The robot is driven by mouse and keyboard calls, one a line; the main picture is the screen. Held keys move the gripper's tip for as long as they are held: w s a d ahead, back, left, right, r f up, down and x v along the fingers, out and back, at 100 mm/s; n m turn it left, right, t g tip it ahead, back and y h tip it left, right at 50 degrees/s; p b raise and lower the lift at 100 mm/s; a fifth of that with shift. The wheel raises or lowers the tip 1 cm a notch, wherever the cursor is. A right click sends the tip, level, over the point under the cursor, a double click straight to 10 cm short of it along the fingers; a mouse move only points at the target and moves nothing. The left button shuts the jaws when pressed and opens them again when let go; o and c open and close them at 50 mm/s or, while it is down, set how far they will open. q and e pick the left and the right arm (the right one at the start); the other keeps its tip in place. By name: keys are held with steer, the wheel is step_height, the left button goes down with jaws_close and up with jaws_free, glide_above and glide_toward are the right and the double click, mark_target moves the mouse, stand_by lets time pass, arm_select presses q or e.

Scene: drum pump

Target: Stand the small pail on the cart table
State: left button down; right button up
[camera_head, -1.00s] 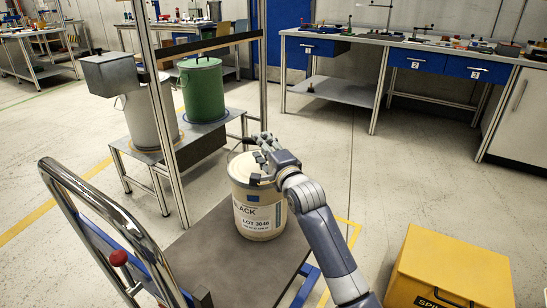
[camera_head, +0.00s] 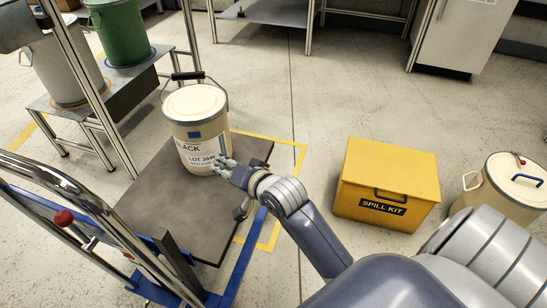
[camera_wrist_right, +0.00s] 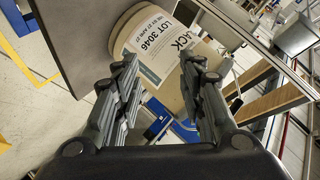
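The small pail (camera_head: 197,140) is cream with a light lid and a label reading "BLACK LOT 3046". It stands upright on the dark cart table (camera_head: 150,205), towards the far end. Its wire bail with a black grip (camera_head: 188,76) shows raised behind the lid. My right gripper (camera_head: 222,165) is at the pail's lower right front. In the right wrist view the fingers (camera_wrist_right: 160,100) are spread with nothing gripped between them, and the pail (camera_wrist_right: 165,45) lies beyond the fingertips. I cannot tell whether a finger touches the pail. My left gripper is not in view.
The cart's chrome handle (camera_head: 85,210) with a red knob is at left. A stand with a green drum (camera_head: 121,30) and a grey drum (camera_head: 68,68) is behind. A yellow spill kit box (camera_head: 388,180) and a cream drum (camera_head: 508,185) stand at right. Open floor lies between.

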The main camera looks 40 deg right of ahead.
steer(key=s+f+n+g, duration=0.3)
steer(key=s+f+n, duration=0.2)
steer(key=s, duration=0.7)
steer(key=s+a+f+n+g, duration=0.1)
steer(key=s+f+n+g, duration=0.3)
steer(key=s, duration=0.8)
step_height(320, 180, down, 2)
steer(key=shift+a+f+n+h, duration=0.1)
steer(key=shift+a+n+h, duration=0.15)
steer(key=shift+n, duration=0.95)
